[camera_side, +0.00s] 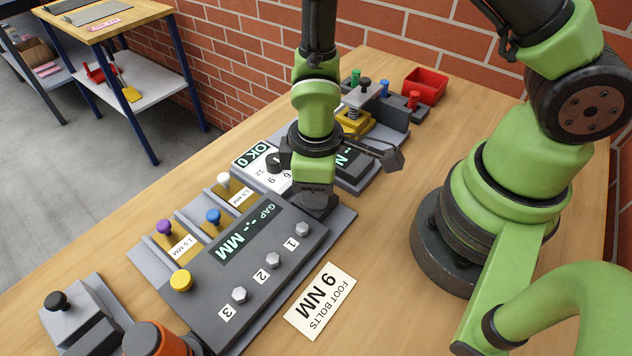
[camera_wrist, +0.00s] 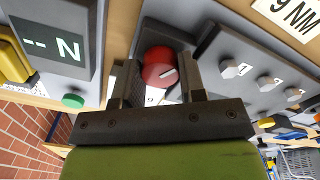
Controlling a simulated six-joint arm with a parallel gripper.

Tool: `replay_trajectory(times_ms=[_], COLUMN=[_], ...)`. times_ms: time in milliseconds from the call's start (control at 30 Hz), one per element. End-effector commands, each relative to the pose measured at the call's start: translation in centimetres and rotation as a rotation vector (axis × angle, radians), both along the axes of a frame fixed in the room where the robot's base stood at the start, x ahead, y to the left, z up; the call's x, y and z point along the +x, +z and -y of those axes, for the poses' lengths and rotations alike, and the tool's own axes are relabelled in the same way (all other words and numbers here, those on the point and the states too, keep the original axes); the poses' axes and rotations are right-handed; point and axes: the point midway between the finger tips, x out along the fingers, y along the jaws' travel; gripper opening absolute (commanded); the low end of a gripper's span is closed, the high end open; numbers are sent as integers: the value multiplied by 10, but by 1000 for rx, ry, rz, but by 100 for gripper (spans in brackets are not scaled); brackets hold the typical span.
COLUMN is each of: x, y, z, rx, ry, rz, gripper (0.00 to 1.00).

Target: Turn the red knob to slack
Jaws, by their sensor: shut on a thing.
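The red knob (camera_wrist: 157,62) sits between the two fingers of my gripper (camera_wrist: 158,78) in the wrist view, and the gripper is shut on it. A white pointer mark on the knob points to the lower right in that view. A "9" shows on the white dial plate below the knob. In the side view my gripper (camera_side: 310,200) points down beside the GAP panel (camera_side: 260,255); the knob is hidden there behind the gripper. Part of the white dial card (camera_side: 268,178) with numbers shows to the left of it. I cannot read a slack mark.
The GAP panel has three numbered hex bolts (camera_side: 272,260). Yellow (camera_side: 181,280), purple (camera_side: 163,228), blue (camera_side: 213,216) and white (camera_side: 223,180) knobs stand along its left. A red bin (camera_side: 425,85) is at the back. Bare table lies right of the foot bolts card (camera_side: 320,302).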

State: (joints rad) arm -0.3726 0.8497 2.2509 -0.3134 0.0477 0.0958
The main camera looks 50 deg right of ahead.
Motion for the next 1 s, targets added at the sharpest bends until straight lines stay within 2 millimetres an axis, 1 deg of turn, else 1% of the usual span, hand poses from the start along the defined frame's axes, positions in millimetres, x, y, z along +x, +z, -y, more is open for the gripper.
replay_trajectory(times_ms=[200, 400, 633, 1000], x=[1, 1, 1, 1], y=[0, 0, 0, 0], z=[0, 0, 0, 0], rx=[1, 2, 2, 2], ry=[140, 224, 265, 270], rz=[3, 4, 4, 4], gripper=[14, 14, 14, 14])
